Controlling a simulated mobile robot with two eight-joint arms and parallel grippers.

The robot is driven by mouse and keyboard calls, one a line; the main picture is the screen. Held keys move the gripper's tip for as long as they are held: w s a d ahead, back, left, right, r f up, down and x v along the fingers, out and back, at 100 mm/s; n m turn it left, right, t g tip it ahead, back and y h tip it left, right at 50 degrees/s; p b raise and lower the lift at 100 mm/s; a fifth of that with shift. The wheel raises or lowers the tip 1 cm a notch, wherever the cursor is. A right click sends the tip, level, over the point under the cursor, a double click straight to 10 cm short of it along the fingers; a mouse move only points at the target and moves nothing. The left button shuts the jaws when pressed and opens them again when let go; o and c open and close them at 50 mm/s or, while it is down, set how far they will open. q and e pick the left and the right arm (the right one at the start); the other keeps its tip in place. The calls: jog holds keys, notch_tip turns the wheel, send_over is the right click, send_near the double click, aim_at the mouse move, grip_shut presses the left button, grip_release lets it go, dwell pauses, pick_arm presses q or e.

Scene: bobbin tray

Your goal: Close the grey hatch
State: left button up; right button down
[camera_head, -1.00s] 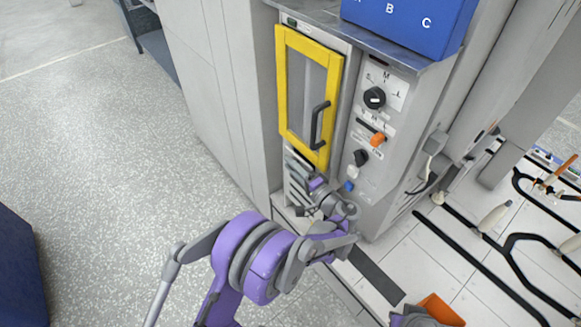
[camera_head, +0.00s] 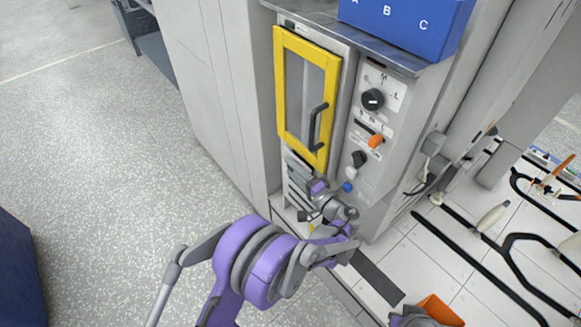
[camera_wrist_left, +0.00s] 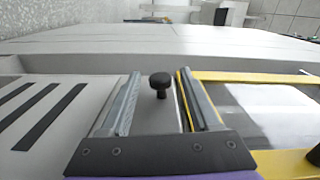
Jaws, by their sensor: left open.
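The grey hatch (camera_wrist_left: 150,118) shows in the left wrist view as a plain grey panel with a short black knob (camera_wrist_left: 160,84), beside the yellow-framed door. My left gripper (camera_wrist_left: 160,78) is open, with one finger on each side of the knob; I cannot tell whether they touch it. In the head view the left gripper (camera_head: 300,178) is at the cabinet front, just below the yellow door (camera_head: 322,158). It covers most of the hatch there, and how far the hatch stands open cannot be told.
The yellow door has a black handle (camera_head: 317,127). Right of it, a control panel carries a black dial (camera_head: 372,99) and an orange switch (camera_head: 375,141). A blue box (camera_head: 410,20) sits on top. Black slots (camera_wrist_left: 45,115) lie left of the gripper in the wrist view.

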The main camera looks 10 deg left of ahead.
pick_arm(q)
jog(key=v, duration=0.9)
jog(key=shift+s+d+p, duration=0.2)
jog(key=shift+d+p, duration=0.05)
jog(key=shift+p, duration=0.15)
